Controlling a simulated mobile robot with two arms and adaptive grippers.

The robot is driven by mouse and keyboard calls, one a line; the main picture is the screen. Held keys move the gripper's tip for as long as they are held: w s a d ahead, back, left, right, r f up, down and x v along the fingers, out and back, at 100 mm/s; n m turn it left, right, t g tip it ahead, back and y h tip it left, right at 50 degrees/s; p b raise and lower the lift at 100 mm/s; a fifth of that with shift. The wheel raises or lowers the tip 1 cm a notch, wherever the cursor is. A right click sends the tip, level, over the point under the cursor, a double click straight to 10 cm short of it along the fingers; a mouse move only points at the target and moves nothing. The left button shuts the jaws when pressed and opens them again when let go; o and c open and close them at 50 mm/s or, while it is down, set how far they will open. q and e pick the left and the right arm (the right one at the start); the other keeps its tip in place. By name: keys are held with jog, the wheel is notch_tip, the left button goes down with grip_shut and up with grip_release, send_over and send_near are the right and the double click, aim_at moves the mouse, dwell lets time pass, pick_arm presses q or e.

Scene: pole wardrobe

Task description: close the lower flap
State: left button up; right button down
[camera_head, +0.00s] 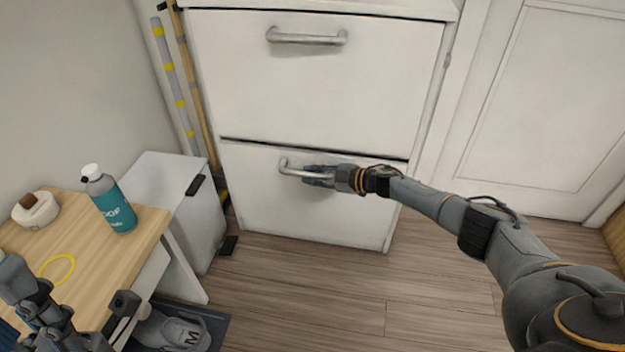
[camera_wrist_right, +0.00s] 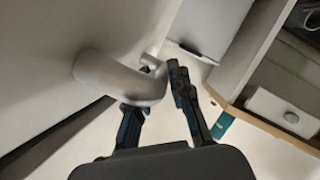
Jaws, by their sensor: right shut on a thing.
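The lower flap (camera_head: 310,217) is a white panel in the lower half of the cabinet in the head view. A dark gap runs along its top edge, so it looks slightly ajar; how far is hard to tell. Its grey bar handle (camera_head: 291,169) also shows large in the right wrist view (camera_wrist_right: 110,78). My right gripper (camera_head: 318,176) is shut on this handle, with its fingers on either side of the bar in the wrist view (camera_wrist_right: 158,98). My left arm and gripper show partly at the lower left, away from the cabinet, and the finger opening is unclear.
The upper flap (camera_head: 310,85) looks closed. A wooden-topped table (camera_head: 100,262) with a teal bottle (camera_head: 112,204) stands at the left. Beside the cabinet are a grey box (camera_head: 165,190) and poles (camera_head: 172,75). The floor before the flap is clear.

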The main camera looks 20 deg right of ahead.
jog(key=c, duration=1.2)
grip_release()
jog(key=shift+s, duration=0.15)
jog(key=v, duration=1.1)
jog(key=shift+s+d, duration=0.25)
jog(key=shift+s, duration=0.05)
jog(key=shift+r, duration=0.15)
